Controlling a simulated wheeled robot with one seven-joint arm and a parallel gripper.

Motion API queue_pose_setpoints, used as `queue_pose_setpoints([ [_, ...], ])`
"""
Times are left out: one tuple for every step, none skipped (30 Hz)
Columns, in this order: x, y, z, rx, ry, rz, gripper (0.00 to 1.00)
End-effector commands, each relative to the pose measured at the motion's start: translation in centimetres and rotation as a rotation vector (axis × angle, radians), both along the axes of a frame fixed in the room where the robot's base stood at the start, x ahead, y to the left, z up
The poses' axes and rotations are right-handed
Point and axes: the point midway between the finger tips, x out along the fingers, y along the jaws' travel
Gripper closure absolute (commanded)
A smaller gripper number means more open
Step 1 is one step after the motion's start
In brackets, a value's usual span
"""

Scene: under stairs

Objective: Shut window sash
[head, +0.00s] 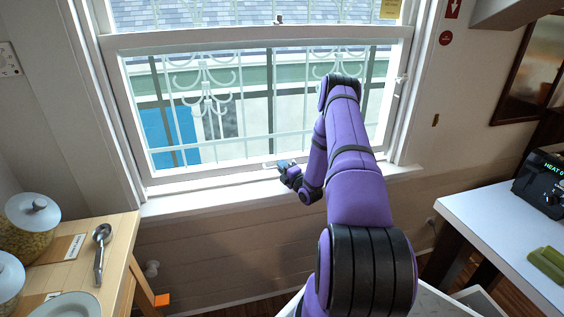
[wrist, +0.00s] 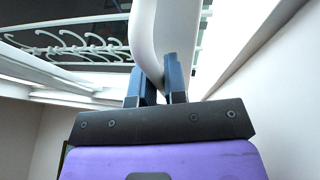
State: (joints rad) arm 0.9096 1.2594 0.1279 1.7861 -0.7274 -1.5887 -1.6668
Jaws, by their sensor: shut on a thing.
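The white-framed window sash (head: 250,38) fills the middle of the head view. Its bottom rail (head: 215,173) lies low, close above the white sill (head: 220,196); I cannot tell whether a gap is left between them. My gripper (head: 284,168) is at the middle of that rail, at the end of my purple arm. In the wrist view, the blue fingers of my gripper (wrist: 160,78) are closed around a curved white sash handle (wrist: 150,35). Part of the rail and glass is hidden behind my arm.
A wooden table (head: 122,245) with jars (head: 30,225), a ladle (head: 101,250) and a plate stands at the left. A white counter (head: 490,225) with a black appliance (head: 545,182) stands at the right. White ironwork shows beyond the glass.

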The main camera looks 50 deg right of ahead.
Motion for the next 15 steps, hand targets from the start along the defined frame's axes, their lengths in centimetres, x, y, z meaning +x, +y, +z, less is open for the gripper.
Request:
queue_pose_setpoints([
  [-0.07,0.04,-0.32,0.001,0.004,0.001,1.00],
  [-0.07,0.04,-0.30,0.002,0.004,0.000,1.00],
  [-0.08,0.03,-0.27,0.002,0.004,0.000,1.00],
  [-0.09,0.03,-0.25,0.001,0.003,0.000,1.00],
  [-0.09,0.03,-0.24,0.000,0.003,0.000,1.00],
  [-0.08,0.03,-0.23,0.000,0.003,0.000,1.00],
  [-0.09,0.02,-0.22,0.000,0.003,0.000,1.00],
  [-0.08,0.02,-0.21,0.000,0.003,0.000,1.00],
  [-0.09,0.02,-0.20,0.000,0.002,0.000,0.78],
  [-0.08,0.01,-0.19,0.000,0.002,0.000,0.71],
  [-0.07,0.01,-0.18,0.000,0.002,0.000,0.64],
  [-0.06,0.01,-0.16,0.000,0.001,0.000,0.63],
  [-0.06,0.01,-0.15,0.000,0.001,0.000,0.63],
  [-0.06,0.01,-0.14,0.000,0.001,0.000,0.63],
  [-0.05,0.00,-0.13,0.000,0.001,0.000,0.63],
])
